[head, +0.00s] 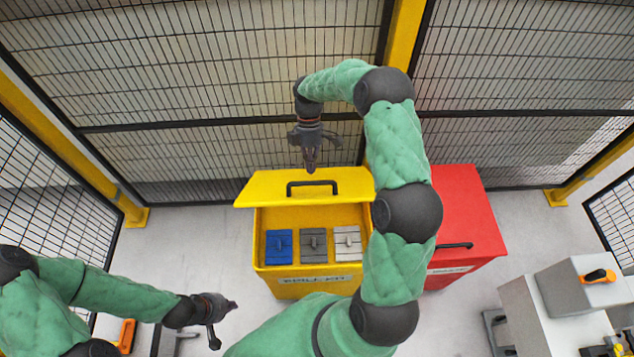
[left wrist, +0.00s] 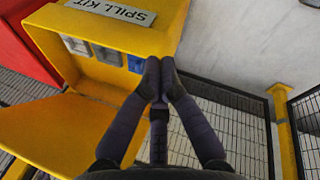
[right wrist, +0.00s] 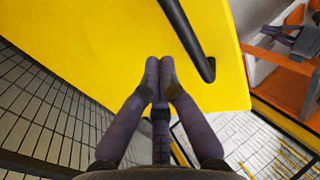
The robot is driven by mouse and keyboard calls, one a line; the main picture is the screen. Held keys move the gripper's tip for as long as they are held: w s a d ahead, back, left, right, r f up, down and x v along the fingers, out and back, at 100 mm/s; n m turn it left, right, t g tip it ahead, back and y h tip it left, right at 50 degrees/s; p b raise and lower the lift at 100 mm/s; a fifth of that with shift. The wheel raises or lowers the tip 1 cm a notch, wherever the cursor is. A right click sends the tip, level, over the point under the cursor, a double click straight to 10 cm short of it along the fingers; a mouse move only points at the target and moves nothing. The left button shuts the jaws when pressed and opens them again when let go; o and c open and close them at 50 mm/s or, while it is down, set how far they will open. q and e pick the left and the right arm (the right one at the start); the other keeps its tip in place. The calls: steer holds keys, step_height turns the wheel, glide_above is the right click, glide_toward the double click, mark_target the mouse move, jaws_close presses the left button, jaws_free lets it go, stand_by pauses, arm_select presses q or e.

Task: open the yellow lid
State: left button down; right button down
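The yellow lid (head: 265,188) stands open at the back of the yellow spill kit bin (head: 262,285), with a black bar handle (head: 312,184) on it. My right gripper (head: 311,168) points down just beyond the handle, with its fingers closed together and nothing between them. In the right wrist view the lid (right wrist: 120,30) fills the upper part, and the handle (right wrist: 190,42) lies beside the fingertips, not between them. My left gripper (head: 233,305) is shut and empty, left of the bin. The left wrist view shows the lid (left wrist: 45,135) and bin (left wrist: 115,45) too.
Inside the bin sit a blue (head: 279,246), a dark grey (head: 313,245) and a light grey (head: 347,242) handled block. A red bin (head: 465,205) adjoins on the right. Mesh fencing (head: 210,85) stands close behind. A grey box with an orange handle (head: 598,276) is at right.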

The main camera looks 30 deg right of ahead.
arm_select(q)
steer(key=w+d+r+m, duration=0.2)
steer(key=w+d+m, duration=0.1)
steer(key=d+m, duration=0.3)
steer(key=w+d+r+m, duration=0.2)
steer(key=d+r+m, duration=0.15)
steer(key=m, duration=0.35)
steer(key=m+t+y, duration=0.1)
steer(key=m+t, duration=0.3)
steer(key=m, duration=2.6)
glide_toward(325, 183)
steer(key=s+a, duration=0.2)
steer(key=s, duration=0.1)
steer(key=x, duration=0.9)
steer(key=shift+w+d+f, duration=0.1)
steer(key=shift+w+d, duration=0.15)
steer(key=shift+w, duration=0.1)
steer(key=shift+w+d+r, duration=0.2)
steer(key=shift+w+r, duration=0.15)
steer(key=shift+r, duration=0.1)
steer(key=shift+w+d+r, duration=0.25)
steer(key=shift+w+r, duration=0.15)
steer(key=shift+w+d, duration=0.1)
